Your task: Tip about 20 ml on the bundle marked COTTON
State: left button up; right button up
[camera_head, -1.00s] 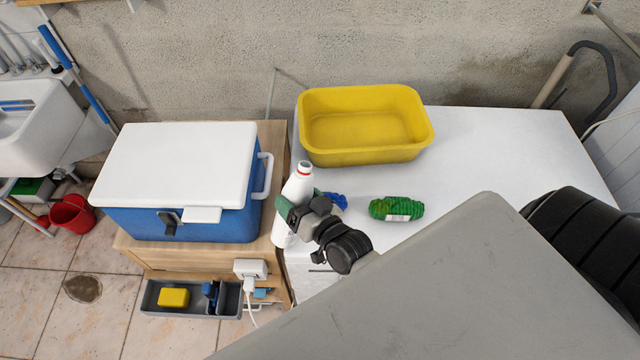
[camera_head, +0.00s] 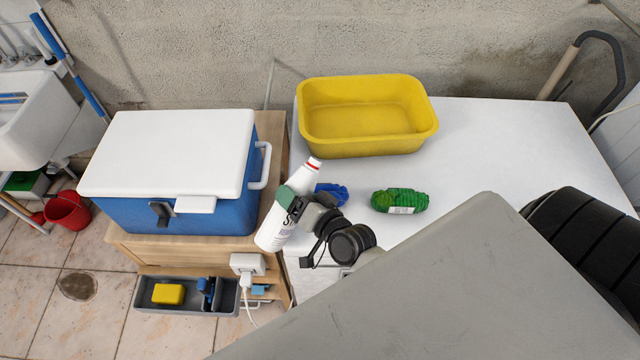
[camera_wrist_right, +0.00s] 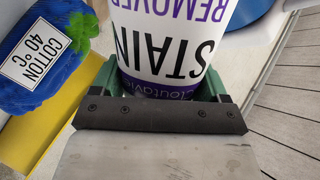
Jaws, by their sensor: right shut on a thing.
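My right gripper (camera_head: 289,198) is shut on a white bottle (camera_head: 276,230) with a red band near its top. In the right wrist view the bottle (camera_wrist_right: 175,40) reads STAIN REMOVER upside down, between the green fingers (camera_wrist_right: 158,92). The bottle is tilted with its top to the right, above the edge between the wooden cabinet and the white surface. A blue bundle (camera_head: 332,190) lies just right of the bottle, partly hidden by my gripper. In the right wrist view its label (camera_wrist_right: 45,63) reads COTTON 40 °C. My left gripper is out of view.
A green bundle (camera_head: 400,201) with a white label lies right of the blue one. A yellow tub (camera_head: 366,145) stands behind them on the white surface (camera_head: 500,140). A blue cooler with a white lid (camera_head: 170,150) stands on the wooden cabinet (camera_head: 160,252) at left.

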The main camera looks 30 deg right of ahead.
jog(key=shift+a+m, duration=0.15)
jog(key=shift+m, duration=0.15)
dwell(0.9)
jog(key=shift+s+a+f+m+g+y+b, duration=0.1)
jog(key=shift+a+f+m+g+y+b, duration=0.1)
jog(key=shift+f+m+b, duration=0.65)
jog(key=shift+s+a+f+m+g+y+b, duration=0.1)
jog(key=shift+a+f+m+y+b, duration=0.1)
jog(key=shift+f+m+b, duration=0.65)
dwell(3.3)
jog(key=shift+m, duration=0.3)
dwell(1.5)
